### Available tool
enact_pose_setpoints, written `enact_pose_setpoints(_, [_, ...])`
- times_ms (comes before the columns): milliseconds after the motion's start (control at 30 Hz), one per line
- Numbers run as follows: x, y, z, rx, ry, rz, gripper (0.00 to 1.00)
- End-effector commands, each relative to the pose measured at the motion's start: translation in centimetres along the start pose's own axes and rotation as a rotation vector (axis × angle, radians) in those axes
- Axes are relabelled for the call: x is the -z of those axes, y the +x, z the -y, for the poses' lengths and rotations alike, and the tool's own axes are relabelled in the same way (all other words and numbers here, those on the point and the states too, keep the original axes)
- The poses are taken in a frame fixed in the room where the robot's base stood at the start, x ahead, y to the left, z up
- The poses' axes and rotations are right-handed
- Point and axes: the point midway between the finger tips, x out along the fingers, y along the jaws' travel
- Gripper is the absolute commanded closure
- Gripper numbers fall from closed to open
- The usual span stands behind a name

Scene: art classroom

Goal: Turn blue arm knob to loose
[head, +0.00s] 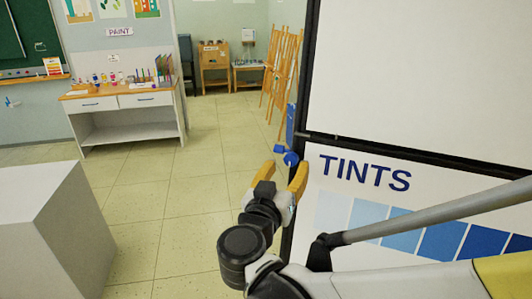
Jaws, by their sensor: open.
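A small blue knob (290,158) sits at the left edge of the dark-framed board, below a taller blue part (291,124). I cannot tell which settings are marked on the knob or how it is turned. My gripper (283,170) has yellow-orange fingers spread apart, with the knob showing near and just beyond the fingertips. The right finger overlaps the view close to the knob. I cannot tell whether any finger touches it.
The white board with a TINTS chart (366,172) and dark frame fills the right side. A white block (72,240) stands at the lower left. A paint table (125,101) and wooden easels (283,62) are farther back. Tiled floor between them is clear.

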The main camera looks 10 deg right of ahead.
Motion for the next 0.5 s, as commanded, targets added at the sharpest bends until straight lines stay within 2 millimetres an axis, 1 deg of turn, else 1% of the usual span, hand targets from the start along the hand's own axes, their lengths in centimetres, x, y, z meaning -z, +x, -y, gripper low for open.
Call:
enact_pose_setpoints(33, [-0.2, 1.0, -0.1, -0.004, 0.0, 0.001, 0.48])
enact_pose_setpoints(100, [-0.2, 2.0, -0.1, -0.003, 0.0, 0.001, 0.48])
enact_pose_setpoints(200, [-0.1, 3.1, -0.1, -0.001, 0.0, 0.001, 0.48])
enact_pose_setpoints(333, [-0.1, 3.7, -0.1, -0.001, -0.001, 0.001, 0.48])
enact_pose_setpoints(500, [0.0, 3.8, 0.0, 0.0, -0.001, 0.001, 0.48])
